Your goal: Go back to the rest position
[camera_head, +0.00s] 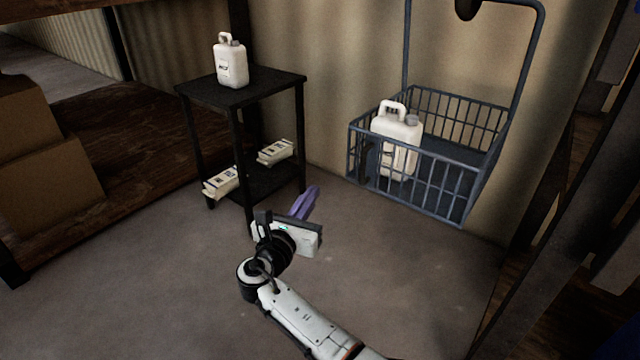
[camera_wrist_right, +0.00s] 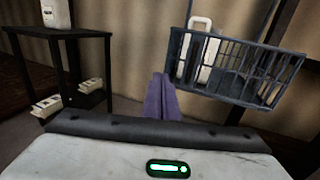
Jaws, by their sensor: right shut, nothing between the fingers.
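My right gripper (camera_head: 308,200) reaches in from the bottom of the head view, over the floor in front of the black side table. Its purple fingers are closed together with nothing between them, and they also show in the right wrist view (camera_wrist_right: 161,98). The gripper is apart from the table and the wire basket. My left gripper is in neither view.
A white jug (camera_head: 231,62) stands on the black table (camera_head: 262,88), with label-bearing boxes (camera_head: 275,151) on its lower shelf. Another white jug (camera_head: 397,140) stands in the blue wire basket (camera_head: 440,190) at right. Cardboard boxes (camera_head: 45,160) sit at left. The floor between is clear.

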